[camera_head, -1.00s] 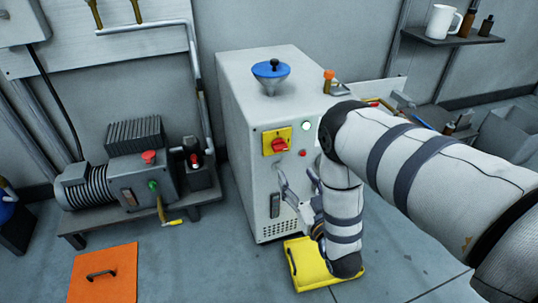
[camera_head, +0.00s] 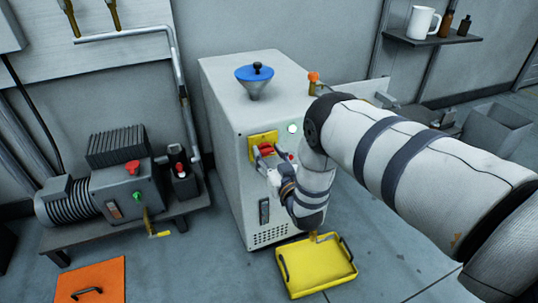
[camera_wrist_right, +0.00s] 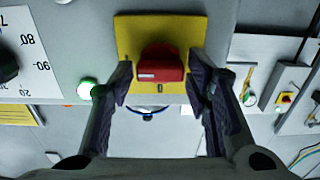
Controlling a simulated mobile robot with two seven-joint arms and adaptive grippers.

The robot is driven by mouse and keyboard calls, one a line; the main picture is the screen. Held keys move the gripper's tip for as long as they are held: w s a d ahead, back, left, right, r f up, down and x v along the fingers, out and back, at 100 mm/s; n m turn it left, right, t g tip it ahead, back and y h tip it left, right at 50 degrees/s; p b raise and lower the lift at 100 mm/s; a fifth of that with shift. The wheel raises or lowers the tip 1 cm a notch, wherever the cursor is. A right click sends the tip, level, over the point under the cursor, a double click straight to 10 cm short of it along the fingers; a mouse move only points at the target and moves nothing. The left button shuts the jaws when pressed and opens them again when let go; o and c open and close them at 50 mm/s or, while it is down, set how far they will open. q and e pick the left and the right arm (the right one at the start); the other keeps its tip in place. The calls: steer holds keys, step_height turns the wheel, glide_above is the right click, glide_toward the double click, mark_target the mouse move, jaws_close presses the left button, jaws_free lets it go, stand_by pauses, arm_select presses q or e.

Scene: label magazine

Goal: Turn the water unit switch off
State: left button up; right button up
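The water unit (camera_head: 225,140) is a grey cabinet with a blue funnel on top. Its red switch knob (camera_head: 266,148) sits on a yellow plate (camera_head: 263,136) on the front; the knob (camera_wrist_right: 160,67) also shows in the right wrist view. My right gripper (camera_wrist_right: 160,80) is open, with one finger on each side of the knob and narrow gaps visible between. In the head view, my right gripper (camera_head: 264,158) partly covers the knob. A lit green lamp (camera_head: 292,128) is beside the plate. My left gripper is in neither view.
A yellow tray (camera_head: 318,285) lies on the floor before the cabinet. A shelf (camera_head: 430,40) with a mug is at upper right.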

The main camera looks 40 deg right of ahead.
steer(key=c, duration=0.6)
steer(key=shift+n, duration=0.4)
steer(key=n, duration=0.2)
steer(key=shift+a+n, duration=0.15)
steer(key=shift+n, duration=0.25)
steer(key=n, duration=0.4)
steer(key=shift+n, duration=0.3)
steer(key=n, duration=0.4)
steer(key=shift+f, duration=0.2)
steer(key=n+b, duration=0.1)
steer(key=n, duration=0.4)
steer(key=shift+n, duration=0.4)
